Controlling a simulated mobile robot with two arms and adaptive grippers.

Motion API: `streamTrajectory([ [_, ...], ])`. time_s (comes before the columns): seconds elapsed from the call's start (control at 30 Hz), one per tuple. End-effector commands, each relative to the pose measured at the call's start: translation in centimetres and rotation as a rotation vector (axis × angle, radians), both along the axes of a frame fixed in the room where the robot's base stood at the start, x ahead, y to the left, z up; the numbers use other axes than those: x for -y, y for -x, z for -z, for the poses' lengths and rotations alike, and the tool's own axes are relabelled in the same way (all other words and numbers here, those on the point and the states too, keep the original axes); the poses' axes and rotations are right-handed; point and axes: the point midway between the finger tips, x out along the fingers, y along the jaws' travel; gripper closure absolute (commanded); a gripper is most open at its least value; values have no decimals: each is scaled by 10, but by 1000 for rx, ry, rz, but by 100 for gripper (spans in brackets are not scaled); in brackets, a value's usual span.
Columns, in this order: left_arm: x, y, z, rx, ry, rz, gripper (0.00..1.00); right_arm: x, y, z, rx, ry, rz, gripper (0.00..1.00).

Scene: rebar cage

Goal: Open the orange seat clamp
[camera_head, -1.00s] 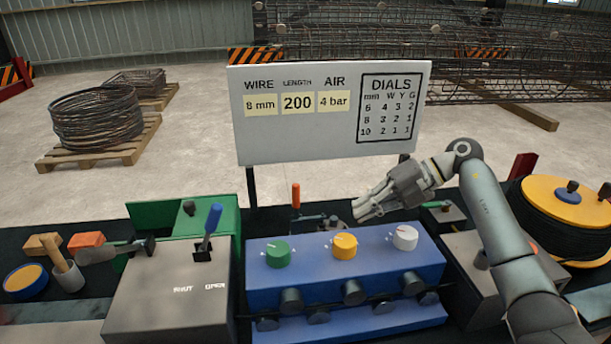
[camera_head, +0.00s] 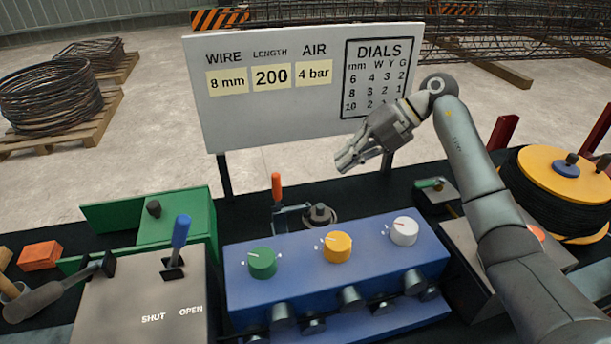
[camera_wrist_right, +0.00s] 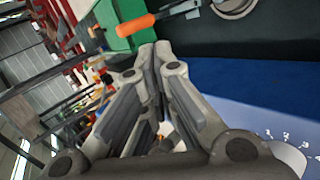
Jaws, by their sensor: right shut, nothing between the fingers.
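The orange seat clamp handle (camera_head: 276,187) stands upright behind the blue dial box, left of a round dark metal seat (camera_head: 319,215). In the right wrist view the orange handle (camera_wrist_right: 136,25) lies just beyond my fingertips, near the top of the picture. My right gripper (camera_head: 346,163) is shut and empty. In the head view it is up and to the right of the handle, in front of the sign board, and apart from it. In the right wrist view its fingertips (camera_wrist_right: 158,48) meet. My left gripper does not show.
The blue box (camera_head: 340,262) with green, yellow and white dials stands in front of the clamp. A grey box with a blue lever (camera_head: 181,232) and a green bin (camera_head: 187,212) stand at left. The sign board (camera_head: 300,90) rises behind. A black spool (camera_head: 550,188) is at right.

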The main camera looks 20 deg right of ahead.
Motion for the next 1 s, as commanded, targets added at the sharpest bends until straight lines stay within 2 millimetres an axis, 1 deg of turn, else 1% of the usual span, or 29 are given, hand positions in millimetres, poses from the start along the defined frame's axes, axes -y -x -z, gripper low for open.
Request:
streamTrajectory([
  [0.17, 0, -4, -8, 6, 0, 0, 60, -17, -2, 13, -3, -3, -4, 100],
  [0.33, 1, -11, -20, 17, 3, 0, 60, -44, -8, 36, -5, -4, -3, 100],
  [0.53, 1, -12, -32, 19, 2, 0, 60, -75, -14, 65, -3, -5, -3, 100],
  [0.6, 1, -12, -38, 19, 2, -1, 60, -86, -17, 61, 0, -5, -3, 100],
  [0.73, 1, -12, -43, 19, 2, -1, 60, -101, -20, 63, -1, -3, -3, 100],
  [0.9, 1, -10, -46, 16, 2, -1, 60, -110, -22, 65, -1, -1, -1, 100],
  [1.0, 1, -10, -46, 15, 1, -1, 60, -111, -22, 65, -1, 0, -1, 100],
])
